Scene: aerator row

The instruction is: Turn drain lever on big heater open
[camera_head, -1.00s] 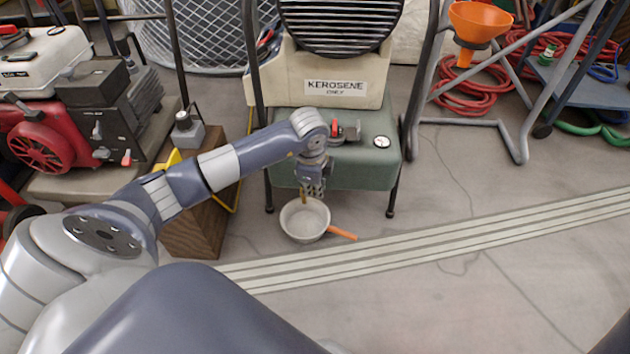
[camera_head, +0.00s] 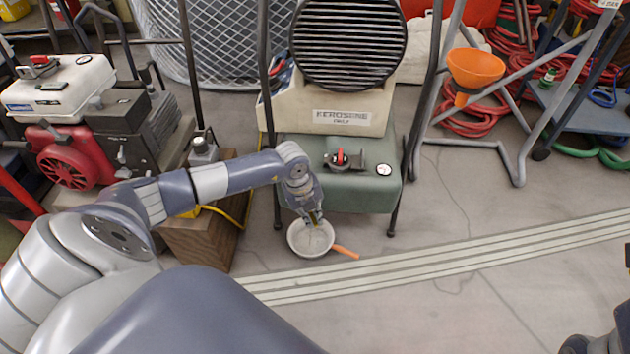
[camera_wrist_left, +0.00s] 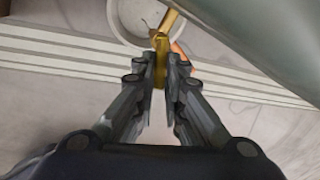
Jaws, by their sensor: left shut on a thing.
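The big heater (camera_head: 345,122) has a white body marked as kerosene, a round black grille and a green tank (camera_head: 350,195) below. The brass drain lever (camera_wrist_left: 161,62) shows in the left wrist view, between the fingertips of my left gripper (camera_wrist_left: 160,80). The fingers are shut on it and cover part of it. In the head view my left gripper (camera_head: 314,216) hangs at the tank's lower front left, above a pale round pan (camera_head: 303,243) with an orange handle. The lever is barely discernible there. Only dark parts of my right arm show at the lower right corner; its fingers do not show.
A red and white engine (camera_head: 75,130) stands on the left, near a wooden block (camera_head: 205,240). An orange funnel (camera_head: 476,68) sits on a grey tube stand at right. Red hoses (camera_head: 480,118) lie behind it.

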